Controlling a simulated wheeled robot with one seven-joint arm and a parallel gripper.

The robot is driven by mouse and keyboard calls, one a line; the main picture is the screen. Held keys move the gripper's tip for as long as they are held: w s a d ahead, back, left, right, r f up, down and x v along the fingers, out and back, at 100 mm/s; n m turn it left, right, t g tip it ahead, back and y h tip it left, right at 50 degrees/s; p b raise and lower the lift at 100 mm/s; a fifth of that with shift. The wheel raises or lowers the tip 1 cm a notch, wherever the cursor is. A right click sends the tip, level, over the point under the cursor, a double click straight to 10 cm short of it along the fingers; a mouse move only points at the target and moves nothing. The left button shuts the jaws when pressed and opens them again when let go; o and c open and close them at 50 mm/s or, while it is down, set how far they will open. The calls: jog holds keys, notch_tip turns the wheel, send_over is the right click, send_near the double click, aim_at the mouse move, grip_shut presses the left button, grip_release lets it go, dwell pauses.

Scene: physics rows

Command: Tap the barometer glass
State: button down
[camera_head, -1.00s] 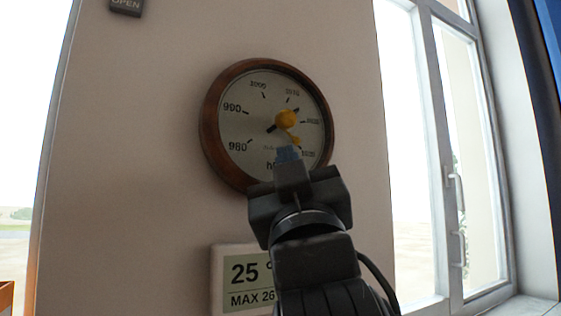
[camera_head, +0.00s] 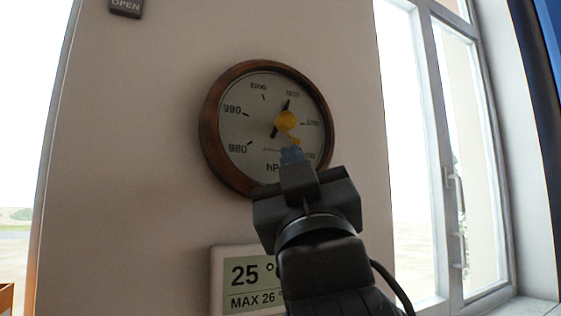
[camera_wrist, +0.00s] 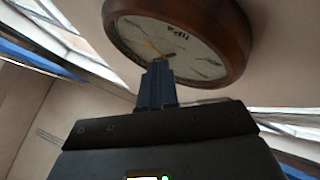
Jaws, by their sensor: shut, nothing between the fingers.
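The barometer (camera_head: 238,128) is a round dial with a brown wooden rim and a pale face, hung on the wall. A dark needle and a yellow hand with a round yellow disc lie over its face. In the wrist view the barometer (camera_wrist: 215,35) fills the top, tilted. My gripper (camera_head: 291,154) is in front of the lower right of the dial, its blue fingertips pressed together and empty. In the wrist view my gripper (camera_wrist: 158,70) overlaps the lower edge of the dial. I cannot tell whether the fingertips touch the glass.
A display panel (camera_head: 240,272) reading 25 ° and MAX 26 hangs below the dial, partly hidden by my arm. A white-framed window (camera_head: 440,150) with handles is to the right. A small OPEN sign (camera_head: 126,6) is at the upper left. The wall left of the dial is clear.

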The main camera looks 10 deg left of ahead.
jog(key=s+d, duration=0.1)
jog(key=s, duration=0.1)
jog(key=s+d+p, duration=0.1)
jog(key=s, duration=0.1)
jog(key=shift+d, duration=0.4)
dwell(0.9)
jog(key=s+d+f+m+g+h, duration=0.15)
jog(key=d+f, duration=0.25)
jog(key=f, duration=0.7)
jog(key=s+d+f+g, duration=0.2)
jog(key=s+d+f, duration=0.15)
jog(key=f, duration=0.75)
jog(key=s+d+f+g+h, duration=0.15)
jog(key=d+f, duration=0.25)
jog(key=f, duration=0.7)
jog(key=s+d+f+m+g+h, duration=0.25)
jog(key=s+d+f, duration=0.35)
jog(key=s+f, duration=0.5)
jog(key=s+d+f+m+g+h, duration=0.1)
jog(key=s+d, duration=0.1)
jog(key=s, duration=0.7)
jog(key=s+d+f+m+g+h, duration=0.1)
jog(key=s+d+f+m+g, duration=0.1)
jog(key=s, duration=0.7)
jog(key=shift+d, duration=0.3)
